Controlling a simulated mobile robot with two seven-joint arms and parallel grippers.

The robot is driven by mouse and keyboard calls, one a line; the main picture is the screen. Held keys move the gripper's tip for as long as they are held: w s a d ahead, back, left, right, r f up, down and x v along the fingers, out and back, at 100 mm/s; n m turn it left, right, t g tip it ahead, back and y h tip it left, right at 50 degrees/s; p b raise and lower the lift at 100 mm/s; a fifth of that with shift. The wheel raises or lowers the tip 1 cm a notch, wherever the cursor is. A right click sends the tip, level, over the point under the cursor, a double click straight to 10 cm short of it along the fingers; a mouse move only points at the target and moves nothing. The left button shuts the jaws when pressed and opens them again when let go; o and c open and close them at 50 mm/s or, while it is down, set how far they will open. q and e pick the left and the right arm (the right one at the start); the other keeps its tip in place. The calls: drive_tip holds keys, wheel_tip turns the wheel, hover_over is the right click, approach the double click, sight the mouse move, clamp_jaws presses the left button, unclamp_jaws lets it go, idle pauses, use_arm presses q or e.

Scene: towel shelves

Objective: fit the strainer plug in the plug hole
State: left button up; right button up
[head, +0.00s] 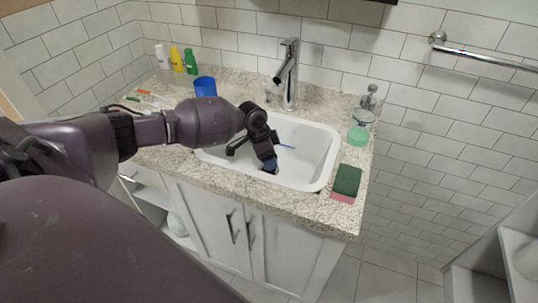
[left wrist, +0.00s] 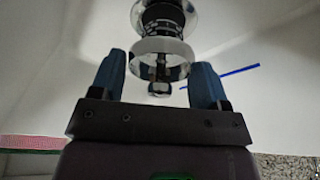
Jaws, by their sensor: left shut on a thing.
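My left gripper (head: 269,166) reaches down into the white sink basin (head: 318,150). In the left wrist view its two blue fingers (left wrist: 158,80) stand either side of the strainer plug (left wrist: 160,52), a metal piece with a pale round rim and a small post and knob. The gripper is shut on the plug. Just beyond the plug is the plug hole (left wrist: 168,8), a dark opening with a shiny metal ring. The plug overlaps the hole in this view, and I cannot tell whether they touch. In the head view the gripper hides plug and hole.
A thin blue stick (head: 286,146) lies in the basin near the gripper and also shows in the left wrist view (left wrist: 240,72). The faucet (head: 289,75) rises behind the basin. A blue cup (head: 205,86), soap dispenser (head: 361,120) and green-pink sponge (head: 346,181) stand around it.

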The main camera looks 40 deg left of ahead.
use_arm(q)
drive_tip(key=shift+f, duration=0.15)
use_arm(e)
drive_tip(key=shift+w, duration=0.15)
use_arm(q)
drive_tip(key=shift+f, duration=0.35)
use_arm(e)
drive_tip(key=shift+w+a, duration=0.3)
use_arm(q)
drive_tip(key=shift+f, duration=0.15)
use_arm(e)
drive_tip(key=shift+s+f, duration=0.1)
use_arm(q)
drive_tip(key=shift+f+b, duration=0.45)
drive_tip(key=shift+f, duration=0.15)
use_arm(e)
drive_tip(key=shift+s+d+f, duration=0.3)
drive_tip(key=shift+s+f, duration=0.35)
drive_tip(key=shift+f, duration=0.05)
use_arm(q)
drive_tip(key=shift+f, duration=0.15)
use_arm(e)
drive_tip(key=shift+w, duration=0.1)
use_arm(q)
drive_tip(key=shift+f, duration=0.25)
use_arm(e)
drive_tip(key=shift+w+a, duration=0.2)
drive_tip(key=shift+w, duration=0.1)
